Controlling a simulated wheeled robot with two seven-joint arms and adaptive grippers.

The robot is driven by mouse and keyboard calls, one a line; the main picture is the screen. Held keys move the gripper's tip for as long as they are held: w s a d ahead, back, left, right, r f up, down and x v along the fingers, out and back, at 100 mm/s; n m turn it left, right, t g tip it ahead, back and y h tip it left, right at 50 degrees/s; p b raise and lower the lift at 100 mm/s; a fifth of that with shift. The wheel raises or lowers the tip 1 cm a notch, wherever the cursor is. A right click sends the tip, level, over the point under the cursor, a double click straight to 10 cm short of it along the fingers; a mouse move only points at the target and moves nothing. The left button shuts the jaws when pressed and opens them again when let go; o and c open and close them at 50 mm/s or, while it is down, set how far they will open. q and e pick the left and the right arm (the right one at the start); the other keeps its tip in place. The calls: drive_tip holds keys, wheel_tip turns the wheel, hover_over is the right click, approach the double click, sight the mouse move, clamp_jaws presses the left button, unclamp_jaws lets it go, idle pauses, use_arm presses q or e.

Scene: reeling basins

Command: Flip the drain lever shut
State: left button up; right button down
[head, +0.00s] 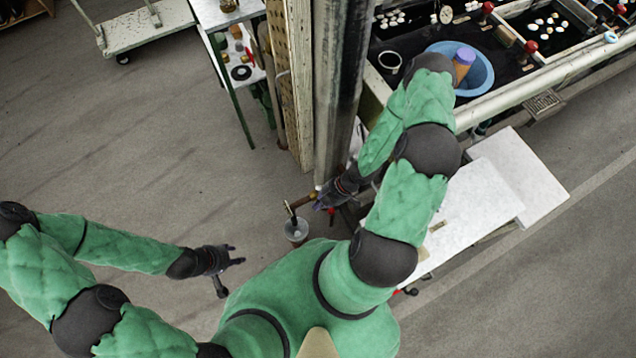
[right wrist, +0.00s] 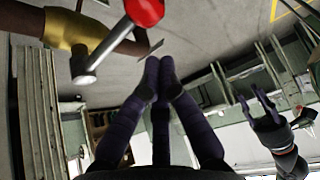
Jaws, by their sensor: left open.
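In the right wrist view the drain lever is a metal bar (right wrist: 108,47) with a red grip (right wrist: 145,10). Its hub joins a brass-coloured valve body (right wrist: 72,30) at upper left. My right gripper (right wrist: 159,62) has its fingers drawn together below the lever, with nothing seen between them; the tips look apart from the red grip. In the head view the right gripper (head: 318,205) is beside the brass drain pipe (head: 302,202); the arm and hand hide much of the lever there. My left gripper (head: 236,262) is open and empty, lower left of the pipe.
A small bucket (head: 296,232) stands under the pipe end. The basin bench with a blue bowl (head: 478,75) is at upper right, and a white table (head: 480,205) is right of my right arm.

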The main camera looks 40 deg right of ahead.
drive_tip(key=v, duration=0.2)
drive_tip(key=p+v, duration=0.2)
drive_tip(key=v, duration=0.1)
drive_tip(key=shift+w+d+r, duration=0.25)
drive_tip(key=shift+w+r, duration=0.05)
drive_tip(key=shift+s+d+r+p, duration=0.1)
drive_tip(key=shift+d+r+p, duration=0.3)
drive_tip(key=shift+r+p, duration=0.1)
drive_tip(key=a+m+g+h+b, duration=0.1)
drive_tip(key=a+m+h+b, duration=0.1)
drive_tip(key=a+m, duration=1.4)
drive_tip(key=shift+a+r+m+g, duration=0.2)
drive_tip(key=shift+m+g, duration=0.1)
drive_tip(key=shift+g, duration=0.1)
